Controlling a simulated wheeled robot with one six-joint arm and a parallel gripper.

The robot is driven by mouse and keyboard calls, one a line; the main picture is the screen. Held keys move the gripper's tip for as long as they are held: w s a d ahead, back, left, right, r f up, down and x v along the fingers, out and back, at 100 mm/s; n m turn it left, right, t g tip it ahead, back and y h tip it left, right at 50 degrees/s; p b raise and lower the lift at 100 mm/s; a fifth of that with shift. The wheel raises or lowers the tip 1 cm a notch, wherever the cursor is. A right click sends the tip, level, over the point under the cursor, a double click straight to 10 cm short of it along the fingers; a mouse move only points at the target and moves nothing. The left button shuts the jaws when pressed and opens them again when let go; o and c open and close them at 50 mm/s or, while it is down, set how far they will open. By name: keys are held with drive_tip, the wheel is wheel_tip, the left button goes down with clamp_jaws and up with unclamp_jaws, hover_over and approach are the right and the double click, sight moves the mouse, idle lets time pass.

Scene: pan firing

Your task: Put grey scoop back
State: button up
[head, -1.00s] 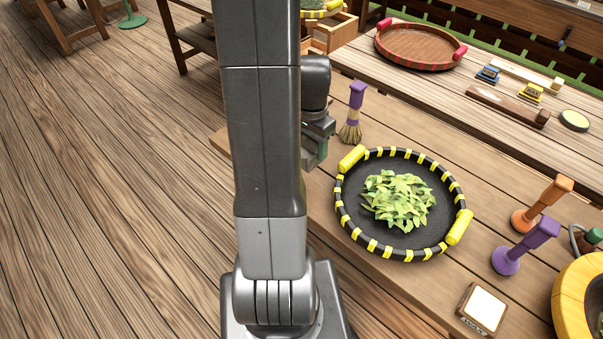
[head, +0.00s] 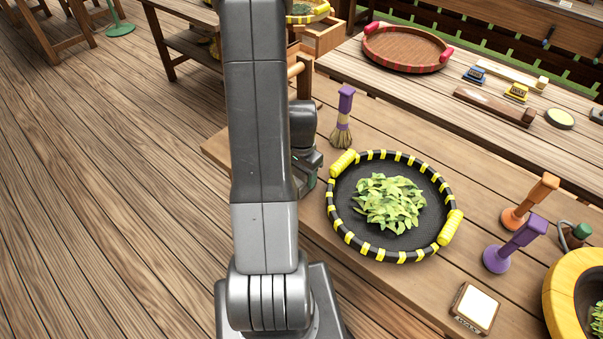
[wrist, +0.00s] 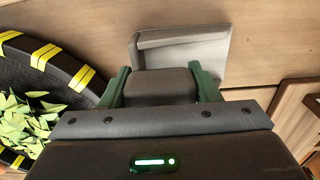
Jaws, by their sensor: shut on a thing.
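The grey scoop (wrist: 190,48) shows in the wrist view, with its pale, shallow pan beyond my fingers. My gripper (wrist: 160,82) is shut on its darker handle, with a green finger on each side. The pan appears against the wooden table top; I cannot tell whether it touches it. In the head view my gripper (head: 311,176) is partly hidden behind my arm, over the near-left end of the table, left of the black pan. The scoop cannot be made out there.
The black pan (head: 414,236) with yellow bands holds green leaves (head: 388,203). A purple-handled brush (head: 342,118) stands behind it. Orange (head: 530,201) and purple (head: 515,243) tools stand to its right, with a white-topped block (head: 475,308) in front. A red-rimmed tray (head: 407,48) lies farther back.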

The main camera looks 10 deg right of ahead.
drive_tip(key=shift+f, duration=0.2)
drive_tip(key=shift+f+b, duration=0.1)
drive_tip(key=shift+b, duration=0.2)
drive_tip(key=o, duration=1.3)
drive_tip(key=shift+p, duration=0.3)
drive_tip(key=r, duration=0.4)
drive_tip(key=a+r+b, duration=0.1)
drive_tip(key=r, duration=0.9)
drive_tip(key=shift+a, duration=0.15)
